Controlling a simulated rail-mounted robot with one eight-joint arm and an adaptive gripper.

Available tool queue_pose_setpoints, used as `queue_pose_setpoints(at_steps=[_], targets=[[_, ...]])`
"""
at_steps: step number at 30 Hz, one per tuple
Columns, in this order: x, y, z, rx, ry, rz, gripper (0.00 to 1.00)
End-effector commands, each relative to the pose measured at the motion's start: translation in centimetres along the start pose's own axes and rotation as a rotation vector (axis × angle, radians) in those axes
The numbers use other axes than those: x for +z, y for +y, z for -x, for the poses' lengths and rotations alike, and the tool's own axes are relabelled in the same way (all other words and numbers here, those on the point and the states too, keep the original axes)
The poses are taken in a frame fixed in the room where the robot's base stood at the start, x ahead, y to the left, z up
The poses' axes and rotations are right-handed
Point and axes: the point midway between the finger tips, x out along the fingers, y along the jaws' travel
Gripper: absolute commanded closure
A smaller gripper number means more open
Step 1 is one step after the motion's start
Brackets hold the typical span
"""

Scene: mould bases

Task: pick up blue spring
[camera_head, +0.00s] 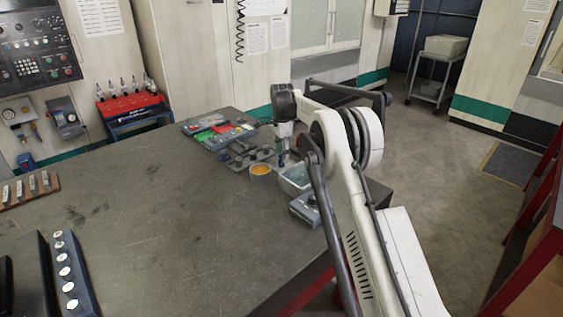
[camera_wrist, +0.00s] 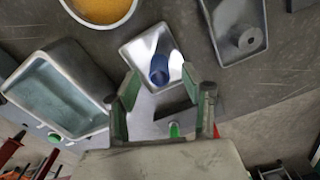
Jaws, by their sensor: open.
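The blue spring (camera_wrist: 160,69) sits in a small shiny pale tray (camera_wrist: 136,50) in the wrist view. My gripper (camera_wrist: 158,76) is open. Its two green-lined fingers reach toward the tray, one to the left of the spring and one to the right in the picture. The gap between them appears empty, and I cannot tell how far the fingertips are above the spring. In the head view my gripper (camera_head: 282,152) points down over the far right part of the bench. The spring cannot be made out surely there.
A dish of orange-yellow material (camera_head: 260,170), a pale blue bin (camera_head: 297,179) and a grey parts tray (camera_head: 241,162) stand close around. A grey device (camera_head: 304,209) sits at the bench's right edge.

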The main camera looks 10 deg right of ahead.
Motion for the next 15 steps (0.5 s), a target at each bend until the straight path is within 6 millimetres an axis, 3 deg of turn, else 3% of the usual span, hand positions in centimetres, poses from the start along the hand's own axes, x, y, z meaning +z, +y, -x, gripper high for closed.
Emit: queue_pose_setpoints(at_steps=[6, 14, 15], targets=[[0.0, 0.1, -2.3, 0.000, 0.000, 0.000, 0.57], [0.0, 0.1, -2.6, 0.000, 0.000, 0.000, 0.57], [0.0, 0.1, -2.6, 0.000, 0.000, 0.000, 0.61]])
